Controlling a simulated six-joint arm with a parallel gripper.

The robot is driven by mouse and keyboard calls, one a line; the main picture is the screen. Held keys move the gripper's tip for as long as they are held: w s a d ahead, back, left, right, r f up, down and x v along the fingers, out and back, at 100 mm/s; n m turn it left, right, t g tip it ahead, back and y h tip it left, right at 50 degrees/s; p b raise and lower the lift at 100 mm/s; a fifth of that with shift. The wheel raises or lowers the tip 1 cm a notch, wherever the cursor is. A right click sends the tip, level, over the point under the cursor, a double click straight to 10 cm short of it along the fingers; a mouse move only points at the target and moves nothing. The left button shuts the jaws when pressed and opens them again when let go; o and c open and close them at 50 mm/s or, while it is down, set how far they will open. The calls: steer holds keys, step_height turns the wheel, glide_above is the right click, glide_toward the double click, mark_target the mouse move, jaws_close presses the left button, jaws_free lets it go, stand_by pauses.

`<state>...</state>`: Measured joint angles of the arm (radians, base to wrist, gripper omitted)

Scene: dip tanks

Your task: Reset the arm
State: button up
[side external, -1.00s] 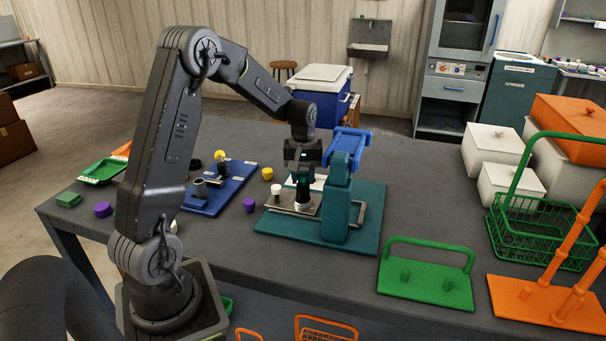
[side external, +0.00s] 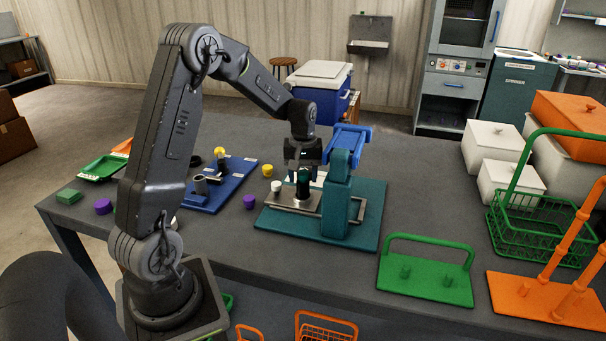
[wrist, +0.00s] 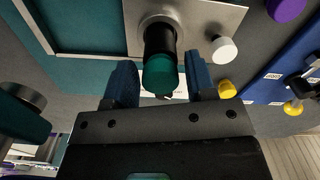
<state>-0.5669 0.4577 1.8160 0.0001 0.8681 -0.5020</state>
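My gripper (side external: 303,166) is just above a black cylinder with a teal top (side external: 303,185). The cylinder stands upright on the metal plate (side external: 283,199) of a teal station with a blue lever (side external: 348,138). In the wrist view, my gripper (wrist: 161,75) is open. Its two blue fingers are on either side of the teal top (wrist: 160,76), with a gap visible at each side. The cylinder's base rests in a round seat on the plate (wrist: 215,15).
A white knob (side external: 276,187), yellow knob (side external: 267,171) and purple knob (side external: 249,202) are near the station. A blue fixture board (side external: 222,187) lies to the left. A green handled plate (side external: 425,280), green basket (side external: 540,235) and orange stand (side external: 545,305) are to the right.

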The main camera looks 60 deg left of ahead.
steer(key=shift+o, duration=1.1)
steer(key=shift+o, duration=0.5)
steer(key=o, duration=0.4)
steer(key=shift+r, duration=0.1)
steer(key=shift+r, duration=3.95)
